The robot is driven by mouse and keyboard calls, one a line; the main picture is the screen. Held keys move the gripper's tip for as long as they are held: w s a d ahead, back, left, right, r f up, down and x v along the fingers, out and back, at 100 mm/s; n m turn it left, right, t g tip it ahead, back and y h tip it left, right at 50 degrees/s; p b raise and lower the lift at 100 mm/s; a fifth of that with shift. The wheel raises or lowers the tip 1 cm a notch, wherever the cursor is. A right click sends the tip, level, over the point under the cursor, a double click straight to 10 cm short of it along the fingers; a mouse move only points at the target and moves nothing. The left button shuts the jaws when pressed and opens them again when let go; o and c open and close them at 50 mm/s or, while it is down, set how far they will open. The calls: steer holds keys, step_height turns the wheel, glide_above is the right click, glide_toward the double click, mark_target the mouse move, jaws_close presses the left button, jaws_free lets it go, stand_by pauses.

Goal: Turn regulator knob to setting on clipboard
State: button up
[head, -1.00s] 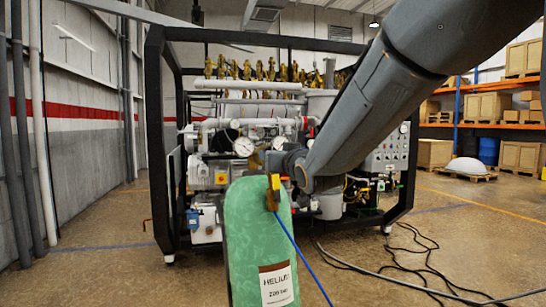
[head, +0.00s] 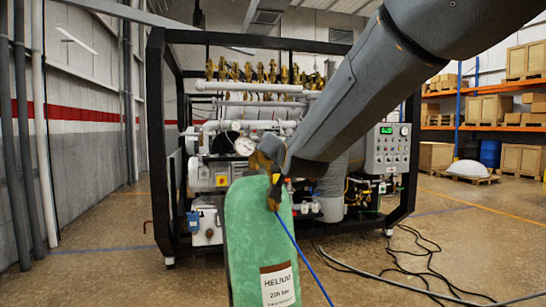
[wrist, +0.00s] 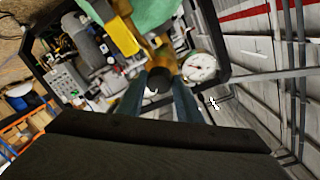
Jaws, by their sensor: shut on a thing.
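A green helium cylinder (head: 258,240) stands upright in front of me in the head view, with a yellow valve piece (head: 275,192) and a blue hose at its top. Brass regulator parts (head: 262,164) show beside my gripper (head: 272,160), partly covered by it. In the wrist view, my gripper (wrist: 158,92) has its two fingers on either side of a dark round knob (wrist: 158,77) and is shut on it. A white dial gauge (wrist: 199,68) is right of the knob; its reading is too small to tell. I see no clipboard in either view.
A black-framed furnace machine (head: 157,130) with pipes and gauges stands behind the cylinder. A control panel (head: 388,148) is on its right. Black cables (head: 420,250) lie on the floor at right. The floor at left is clear.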

steer(key=shift+m, duration=0.7)
steer(key=o, duration=1)
steer(key=shift+s, duration=0.1)
steer(key=s, duration=0.2)
steer(key=s+b, duration=0.1)
steer(key=s, duration=0.2)
steer(key=s+d+r, duration=0.1)
steer(key=s, duration=0.1)
steer(key=shift+s, duration=0.25)
steer(key=shift+f, duration=0.1)
